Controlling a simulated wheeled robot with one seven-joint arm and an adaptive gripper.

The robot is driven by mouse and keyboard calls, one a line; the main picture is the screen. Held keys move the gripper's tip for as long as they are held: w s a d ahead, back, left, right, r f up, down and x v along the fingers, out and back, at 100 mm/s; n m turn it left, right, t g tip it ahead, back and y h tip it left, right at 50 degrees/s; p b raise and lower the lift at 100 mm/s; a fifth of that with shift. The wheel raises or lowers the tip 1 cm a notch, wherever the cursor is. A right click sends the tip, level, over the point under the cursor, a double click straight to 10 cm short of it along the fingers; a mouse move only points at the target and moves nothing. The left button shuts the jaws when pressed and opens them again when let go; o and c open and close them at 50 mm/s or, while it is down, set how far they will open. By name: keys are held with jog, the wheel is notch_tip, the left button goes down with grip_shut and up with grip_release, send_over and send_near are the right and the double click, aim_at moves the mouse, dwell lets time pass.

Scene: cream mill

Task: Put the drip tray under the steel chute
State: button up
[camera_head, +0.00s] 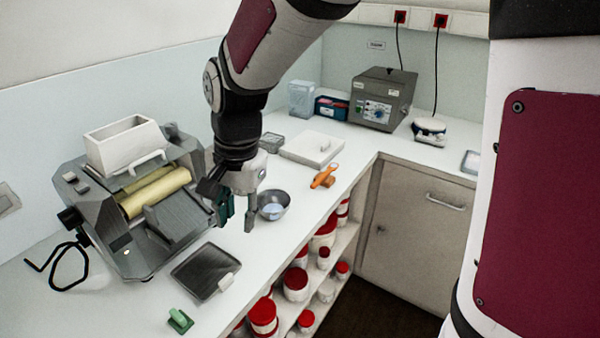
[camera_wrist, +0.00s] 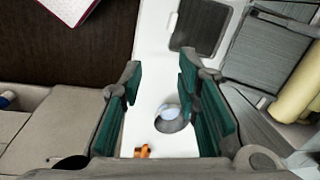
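The drip tray (camera_head: 203,268) is a dark, flat, rectangular tray with a pale handle at its right corner. It lies on the white counter in front of the mill and also shows at the top of the wrist view (camera_wrist: 197,27). The steel chute (camera_head: 180,217) is a grey sloped plate on the mill's front, below the yellow rollers; it shows at the upper right of the wrist view (camera_wrist: 270,52). The tray lies apart from the chute, on its near side. My gripper (camera_head: 237,208) is open and empty above the counter, beyond the tray and right of the mill.
A steel bowl (camera_head: 273,204) stands close to my gripper and shows between the fingers in the wrist view (camera_wrist: 170,118). An orange tool (camera_head: 324,178) lies behind it. A green-handled item (camera_head: 180,320) lies near the tray. Red-lidded jars (camera_head: 295,283) fill the shelves below the counter.

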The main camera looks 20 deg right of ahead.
jog(key=s+d+r+n+t, duration=0.2)
jog(key=s+d+r+n, duration=0.2)
jog(key=s, duration=0.4)
jog(key=s+d+r+n+t+h, duration=0.1)
jog(key=s+d+r+n+t, duration=0.1)
jog(key=s+d+r+n, duration=0.2)
jog(key=s+d+r, duration=0.3)
jog(key=s+d, duration=0.1)
jog(key=d, duration=0.1)
jog(key=shift+n, duration=0.3)
